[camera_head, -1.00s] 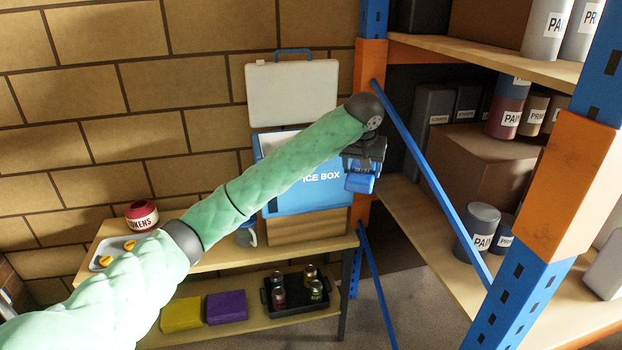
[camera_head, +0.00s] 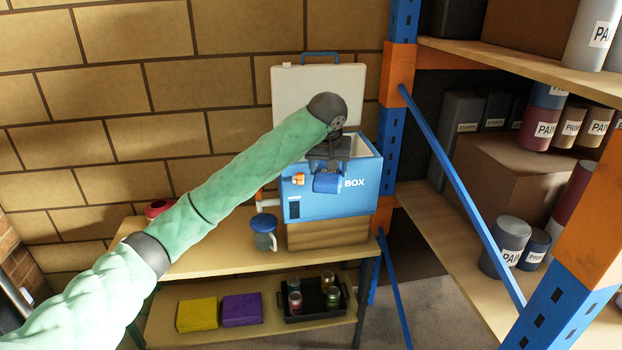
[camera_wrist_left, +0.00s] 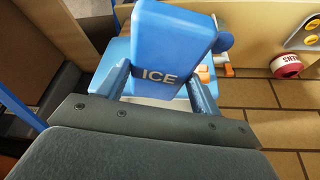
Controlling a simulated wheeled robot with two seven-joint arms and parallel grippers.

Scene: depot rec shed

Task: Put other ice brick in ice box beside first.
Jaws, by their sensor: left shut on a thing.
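My left gripper (camera_head: 328,166) is shut on a blue ice brick (camera_head: 327,183), which hangs in front of the upper front wall of the ice box in the head view. In the left wrist view the brick (camera_wrist_left: 170,45), marked ICE, sits between the two fingers (camera_wrist_left: 160,88). My arm and gripper cover much of the opening, and I see no first brick. The right gripper is out of view.
A red tin (camera_head: 158,208) is partly behind my arm. A blue rack post (camera_head: 391,150) rises close on the right. A black tray of cans (camera_head: 312,302) sits below.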

